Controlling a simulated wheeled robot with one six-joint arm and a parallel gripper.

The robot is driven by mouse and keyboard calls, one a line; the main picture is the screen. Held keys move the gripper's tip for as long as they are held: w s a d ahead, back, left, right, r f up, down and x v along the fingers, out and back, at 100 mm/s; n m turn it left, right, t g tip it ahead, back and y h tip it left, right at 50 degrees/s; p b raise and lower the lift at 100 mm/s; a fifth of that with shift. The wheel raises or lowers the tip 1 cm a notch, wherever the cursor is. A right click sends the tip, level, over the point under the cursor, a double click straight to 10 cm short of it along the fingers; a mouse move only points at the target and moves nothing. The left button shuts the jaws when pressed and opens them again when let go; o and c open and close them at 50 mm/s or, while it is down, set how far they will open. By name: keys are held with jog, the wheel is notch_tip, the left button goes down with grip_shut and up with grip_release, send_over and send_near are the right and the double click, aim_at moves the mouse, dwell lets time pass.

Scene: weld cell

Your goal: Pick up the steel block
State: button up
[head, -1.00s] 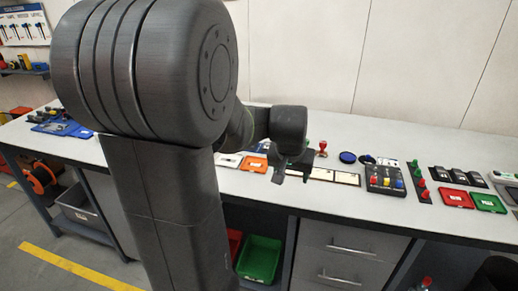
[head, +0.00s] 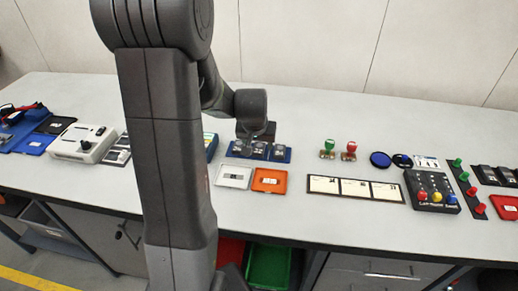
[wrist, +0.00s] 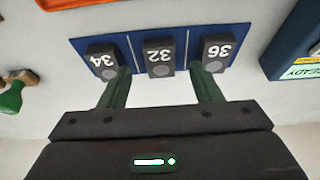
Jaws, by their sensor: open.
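Three dark grey blocks with white numbers stand in a row on a blue tray (wrist: 131,47). In the wrist view they are block 34 (wrist: 103,62) at left, block 32 (wrist: 159,57) in the middle and block 36 (wrist: 217,53) at right, numbers upside down. I cannot tell from the labels which is the steel block. My gripper (wrist: 160,78) is open and empty, its green fingers appearing on either side of block 32. In the head view my gripper (head: 256,137) is over the tray (head: 233,152), partly hiding the blocks.
A white tray (head: 234,183) and an orange tray (head: 284,188) lie in front. Green and red stamps (head: 348,150) stand to the right, beyond them a switch box (head: 450,203). A white device (head: 80,150) stands at left. The bench behind the tray is clear.

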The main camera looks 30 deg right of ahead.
aim_at(259, 150)
jog(key=shift+x, duration=1.35)
jog(key=c, duration=1.3)
jog(key=shift+o, duration=0.2)
jog(key=shift+r, duration=0.15)
